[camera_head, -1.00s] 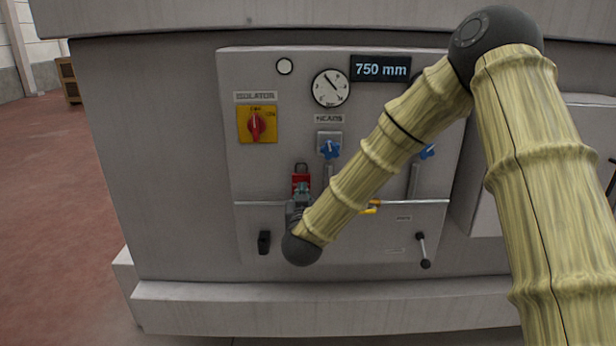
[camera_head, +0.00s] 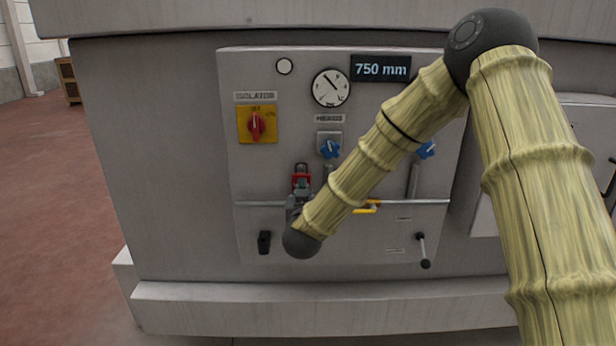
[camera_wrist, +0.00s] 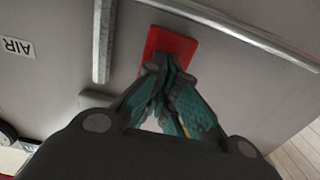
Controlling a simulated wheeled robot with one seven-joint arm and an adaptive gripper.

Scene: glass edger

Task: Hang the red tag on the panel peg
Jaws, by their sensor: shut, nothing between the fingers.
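The red tag (camera_head: 294,183) is at the lower left of the grey panel, below the isolator switch. In the wrist view the red tag (camera_wrist: 172,38) appears as a red rectangle against the panel, just beyond my fingertips. My gripper (camera_head: 302,172) is in front of it and covers part of it. In the wrist view my gripper (camera_wrist: 166,66) is shut with its teal-padded fingers together and nothing held between them. The fingertips overlap the tag's edge in the picture; I cannot tell whether they touch it. The peg cannot be made out behind the gripper and tag.
The yellow isolator plate with red knob (camera_head: 256,125) is above left. Blue knobs (camera_head: 329,149), a gauge (camera_head: 331,88) and a 750 mm display (camera_head: 381,68) are higher up. A horizontal rail (camera_head: 415,201) crosses the panel. A black handle (camera_head: 264,242) is lower left.

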